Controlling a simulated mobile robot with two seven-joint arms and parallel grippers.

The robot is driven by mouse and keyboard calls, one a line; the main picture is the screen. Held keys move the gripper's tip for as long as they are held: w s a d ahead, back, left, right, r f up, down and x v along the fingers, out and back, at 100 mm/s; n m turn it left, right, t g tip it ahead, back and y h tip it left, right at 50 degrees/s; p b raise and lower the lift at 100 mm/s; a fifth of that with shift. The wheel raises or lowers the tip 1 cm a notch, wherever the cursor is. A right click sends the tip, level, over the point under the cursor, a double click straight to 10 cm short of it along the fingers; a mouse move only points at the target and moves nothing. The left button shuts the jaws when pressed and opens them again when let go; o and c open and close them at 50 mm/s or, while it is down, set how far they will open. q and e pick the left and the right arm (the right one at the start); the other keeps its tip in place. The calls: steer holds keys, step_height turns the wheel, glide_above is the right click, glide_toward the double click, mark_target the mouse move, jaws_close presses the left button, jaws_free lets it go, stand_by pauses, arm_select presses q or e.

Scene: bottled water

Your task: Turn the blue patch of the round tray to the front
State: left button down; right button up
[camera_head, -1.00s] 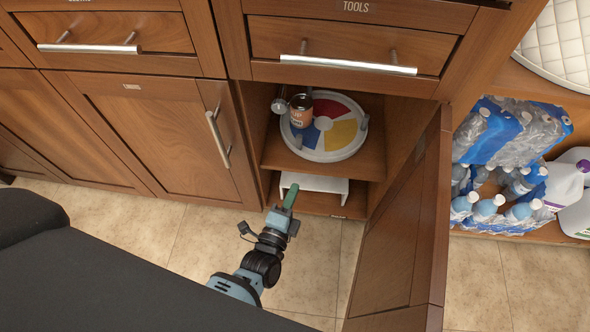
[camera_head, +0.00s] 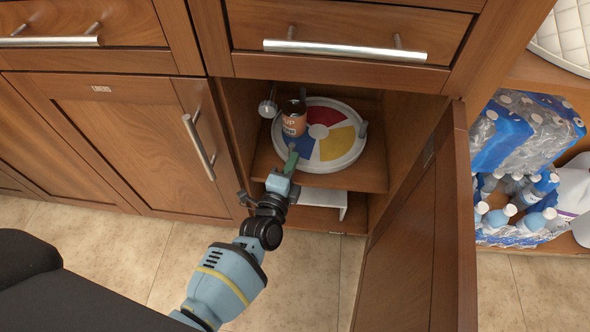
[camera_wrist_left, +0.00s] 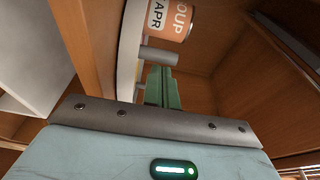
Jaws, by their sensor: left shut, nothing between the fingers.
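The round tray (camera_head: 345,167) sits on the upper shelf of the open cabinet. It has a white rim and red, yellow, white and blue patches. The blue patch (camera_head: 303,147) faces the left and front left, partly hidden by a soup can (camera_head: 294,118) standing on the tray. A grey peg (camera_head: 362,130) rises from the right rim. My left gripper (camera_head: 291,158) is shut and empty at the tray's front-left edge. In the left wrist view, its green fingers (camera_wrist_left: 160,88) are close to a grey peg (camera_wrist_left: 160,56) beside the can; contact is unclear. My right gripper is not in view.
The open cabinet door (camera_head: 425,225) stands to the right. The left cabinet wall is close to my gripper. A white stand (camera_head: 322,197) is on the lower shelf. A grey round-ended object (camera_head: 268,107) is left of the can. Bottled water (camera_head: 515,170) is at far right.

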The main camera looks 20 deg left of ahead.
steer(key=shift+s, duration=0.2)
arm_select(q)
steer(key=shift+a, duration=0.15)
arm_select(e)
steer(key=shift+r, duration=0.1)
arm_select(q)
steer(key=shift+w+a+p, duration=0.25)
steer(key=shift+a+p, duration=0.15)
steer(key=shift+a, duration=0.4)
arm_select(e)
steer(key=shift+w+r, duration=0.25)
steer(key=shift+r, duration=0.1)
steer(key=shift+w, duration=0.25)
arm_select(q)
steer(key=shift+s, duration=0.15)
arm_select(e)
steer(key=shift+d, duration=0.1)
